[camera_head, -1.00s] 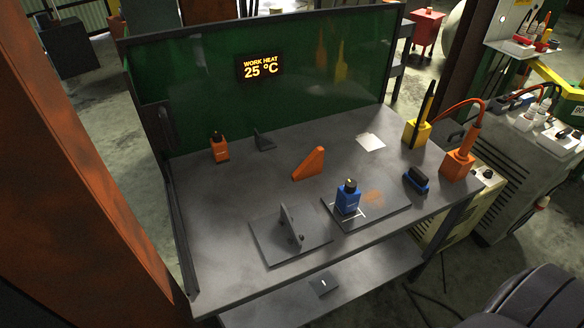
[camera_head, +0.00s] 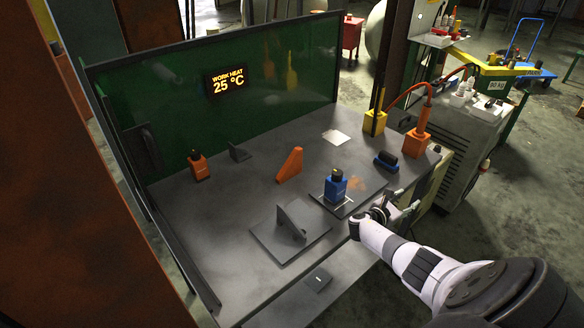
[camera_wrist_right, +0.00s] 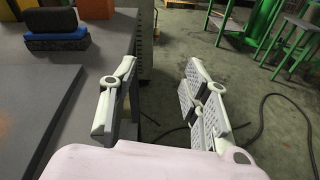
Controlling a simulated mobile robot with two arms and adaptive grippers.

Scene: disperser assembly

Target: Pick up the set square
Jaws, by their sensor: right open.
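The set square, as I take it, is the orange wedge-shaped piece (camera_head: 290,164) standing near the middle of the grey worktable (camera_head: 215,205) in the head view. My right gripper (camera_wrist_right: 160,98) is open and empty in the wrist view, with floor showing between its fingers. In the head view the right gripper (camera_head: 398,212) is by the table's right front edge, well to the right of the orange piece and apart from it. My left gripper is not in view.
A blue bottle (camera_head: 335,187) stands on a plate between the right gripper and the orange piece. A blue-and-black brush (camera_head: 386,161), yellow holder (camera_head: 374,122) and orange holder (camera_head: 415,143) stand at the right. A bracket (camera_head: 291,219) is in front; an orange bottle (camera_head: 198,165) stands left.

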